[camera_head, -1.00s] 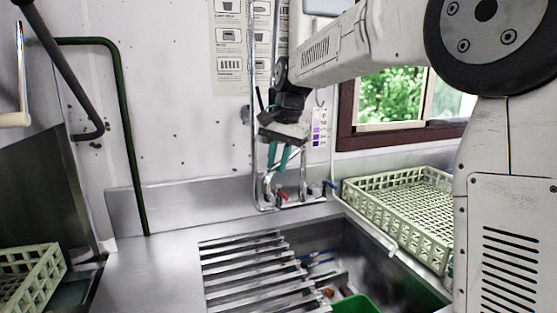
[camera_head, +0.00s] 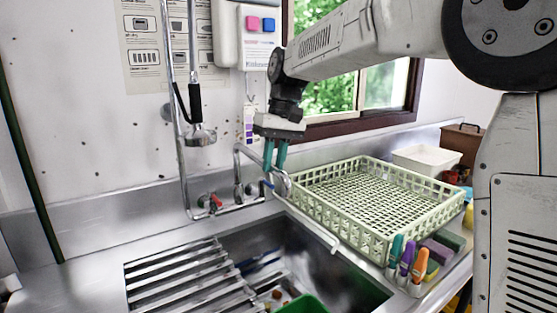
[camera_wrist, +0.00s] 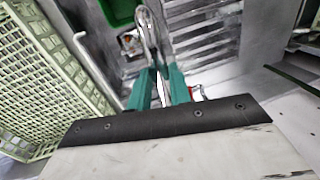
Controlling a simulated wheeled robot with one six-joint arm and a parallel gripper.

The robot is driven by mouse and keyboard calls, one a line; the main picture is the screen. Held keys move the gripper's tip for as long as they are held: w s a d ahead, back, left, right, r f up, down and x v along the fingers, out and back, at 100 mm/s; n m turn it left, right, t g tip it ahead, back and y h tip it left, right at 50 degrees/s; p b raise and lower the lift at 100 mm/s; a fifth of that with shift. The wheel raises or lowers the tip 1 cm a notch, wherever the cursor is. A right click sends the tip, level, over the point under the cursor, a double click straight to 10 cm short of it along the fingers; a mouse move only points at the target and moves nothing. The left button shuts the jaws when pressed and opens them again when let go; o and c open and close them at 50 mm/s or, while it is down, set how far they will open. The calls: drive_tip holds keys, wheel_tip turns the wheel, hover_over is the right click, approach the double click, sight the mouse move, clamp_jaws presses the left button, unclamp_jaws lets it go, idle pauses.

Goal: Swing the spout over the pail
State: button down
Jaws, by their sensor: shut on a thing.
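My gripper (camera_head: 276,178) has its teal fingers shut on the chrome spout (camera_head: 284,185), right of the tap's red-handled valve (camera_head: 207,201). In the wrist view the spout (camera_wrist: 152,40) runs between the fingers (camera_wrist: 160,80) and reaches beyond them towards the top edge. The green pail (camera_head: 304,305) sits low in the sink, cut off by the bottom edge of the head view. In the wrist view the pail (camera_wrist: 117,10) shows just left of the spout's end. I cannot tell whether that end is over the pail.
A pale green rack (camera_head: 352,232) stands right of the sink, close to my gripper; it fills the wrist view's left side. A slatted drainer (camera_head: 190,275) covers the sink's left part. A hanging spray head (camera_head: 200,137) is left of my gripper. Colored bottles (camera_head: 407,258) stand at the front right.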

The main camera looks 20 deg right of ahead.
drive_tip(key=shift+w+d+n, duration=0.25)
drive_tip(key=shift+d+n, duration=0.15)
drive_tip(key=shift+d, duration=0.35)
drive_tip(key=c, duration=1.3)
unclamp_jaws()
drive_tip(key=shift+d, duration=0.2)
drive_tip(key=shift+a, duration=0.1)
drive_tip(key=shift+r, duration=0.1)
wheel_tip(320, 180, up, 8)
drive_tip(key=d, duration=0.1)
drive_tip(key=shift+w+d+f, duration=0.25)
